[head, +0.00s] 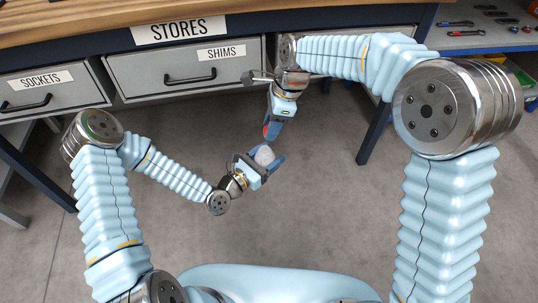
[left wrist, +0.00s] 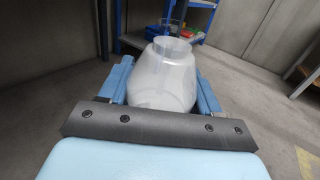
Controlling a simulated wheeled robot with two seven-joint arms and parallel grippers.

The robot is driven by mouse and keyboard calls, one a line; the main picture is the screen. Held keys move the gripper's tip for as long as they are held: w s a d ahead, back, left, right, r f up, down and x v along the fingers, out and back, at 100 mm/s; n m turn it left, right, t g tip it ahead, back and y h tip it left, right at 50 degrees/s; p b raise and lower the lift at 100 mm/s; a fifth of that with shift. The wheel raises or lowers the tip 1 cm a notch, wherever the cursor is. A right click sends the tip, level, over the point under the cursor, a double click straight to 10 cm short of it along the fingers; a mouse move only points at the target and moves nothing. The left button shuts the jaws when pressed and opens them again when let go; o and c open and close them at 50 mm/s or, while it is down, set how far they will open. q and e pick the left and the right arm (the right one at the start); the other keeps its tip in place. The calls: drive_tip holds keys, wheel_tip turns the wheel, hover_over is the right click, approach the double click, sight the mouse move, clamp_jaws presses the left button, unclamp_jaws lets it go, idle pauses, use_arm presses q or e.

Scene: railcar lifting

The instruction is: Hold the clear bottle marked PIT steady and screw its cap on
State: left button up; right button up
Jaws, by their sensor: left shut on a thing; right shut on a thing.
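The clear bottle (head: 265,156) is between the fingers of my left gripper (head: 262,162), which is shut around its body, low in the middle of the head view. In the left wrist view the bottle (left wrist: 162,80) shows its rounded shoulder and open neck, with no cap on it. No PIT marking can be made out. The cap is mostly hidden by the fingers and appears apart from the bottle.
A bench with STORES (head: 179,29), SHIMS (head: 221,53) and SOCKETS (head: 41,80) drawers stands behind the grippers; my right arm passes close to the drawer fronts. Tools lie on a blue shelf (head: 480,42) at the right. Open grey floor (head: 330,200) lies below the grippers.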

sight(263, 146)
drive_tip(key=shift+s+a+r+m, duration=0.15)
drive_tip(key=shift+a+r+m, duration=0.3)
drive_tip(key=shift+a, duration=0.2)
drive_tip(key=shift+f, duration=2)
drive_tip(key=shift+a, duration=0.1)
drive_tip(key=shift+f, duration=0.8)
drive_tip(key=shift+f, duration=0.55)
